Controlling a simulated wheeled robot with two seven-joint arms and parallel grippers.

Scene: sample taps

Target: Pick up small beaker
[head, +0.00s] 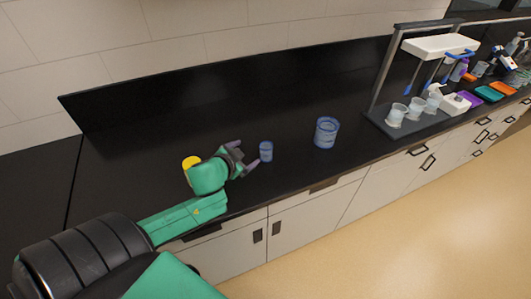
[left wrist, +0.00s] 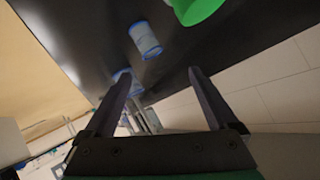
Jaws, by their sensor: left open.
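The small beaker (head: 266,151) is clear with a blue tint and stands upright on the black counter. In the left wrist view, a blue-tinted beaker (left wrist: 145,40) that looks like it lies beyond the fingertips, off to one side. My left gripper (head: 246,157) is open and empty, just left of the small beaker. Its fingers point toward the beaker, which is not between them. Both fingers also show in the left wrist view (left wrist: 160,74). My right gripper is not in view.
A larger blue-tinted beaker (head: 326,132) stands to the right. A rack (head: 420,122) with cups stands further right. A bright green thing (left wrist: 197,8) is cut off in the wrist view.

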